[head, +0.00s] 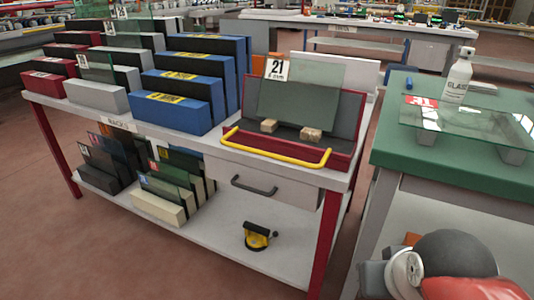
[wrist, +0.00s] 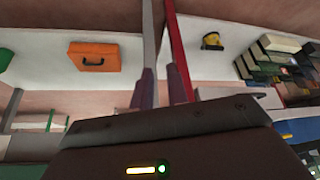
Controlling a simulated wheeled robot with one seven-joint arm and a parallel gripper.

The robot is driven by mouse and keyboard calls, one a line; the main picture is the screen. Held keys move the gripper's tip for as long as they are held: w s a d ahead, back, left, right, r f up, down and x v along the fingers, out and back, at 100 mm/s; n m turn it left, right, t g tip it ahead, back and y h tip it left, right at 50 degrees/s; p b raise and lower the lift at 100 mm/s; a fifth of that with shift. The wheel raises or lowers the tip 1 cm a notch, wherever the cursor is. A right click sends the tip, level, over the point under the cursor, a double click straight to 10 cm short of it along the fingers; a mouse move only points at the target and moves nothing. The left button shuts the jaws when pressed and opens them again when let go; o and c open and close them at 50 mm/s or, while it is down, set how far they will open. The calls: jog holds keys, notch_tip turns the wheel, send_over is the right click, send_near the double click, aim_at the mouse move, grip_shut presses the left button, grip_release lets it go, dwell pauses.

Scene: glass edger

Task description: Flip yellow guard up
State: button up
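The yellow guard (head: 275,148) is a rounded yellow bar along the front of a red tray (head: 334,135) on the white table. It lies low, at the front edge of the tray. A dark glass pane leans in the tray behind it, with two small tan blocks at its foot. My gripper (wrist: 162,88) shows in the wrist view as two purplish-grey fingers with a gap between them, open and empty. It is away from the guard, which I cannot make out in the wrist view. The gripper's fingers are not visible in the head view.
Blue racks (head: 190,90) stand left of the tray. A drawer with a dark handle (head: 254,187) is below it. The green bench (head: 392,158) at right carries a glass sheet (head: 470,122) and a white bottle (head: 458,76). An orange case (wrist: 94,56) lies on a lower shelf.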

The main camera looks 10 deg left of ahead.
jog(key=shift+w+f+n+h, duration=0.1)
jog(key=shift+f+n+h, duration=0.2)
jog(key=shift+f+n, duration=0.3)
jog(key=shift+c, duration=1.2)
jog(key=w+n+h+b, duration=0.1)
jog(key=n, duration=0.1)
jog(key=f+n+g+h, duration=0.1)
jog(key=n, duration=0.2)
jog(key=w+f+n+h+b, duration=0.1)
jog(key=n+h, duration=0.1)
jog(key=n, duration=0.1)
jog(key=shift+w+a+f+g+b, duration=0.15)
jog(key=shift+w+g+b, duration=0.15)
jog(key=shift+w+g, duration=0.1)
grip_shut()
jog(key=w+a+r+n+t+h+b, duration=0.2)
jog(key=w+a+n+t, duration=0.25)
jog(key=a+n, duration=0.3)
jog(key=w+a+r+n+t+h+b, duration=0.1)
jog(key=w+a+n+t+h+b, duration=0.2)
jog(key=w+a+n, duration=0.4)
jog(key=s+a+r+n+t+y, duration=0.2)
jog(key=a+n+t, duration=0.4)
jog(key=a, duration=0.5)
jog(key=shift+s+a+n+y, duration=0.35)
jog(key=shift+n+y, duration=0.25)
jog(key=shift+n, duration=0.35)
jog(key=shift+d, duration=0.1)
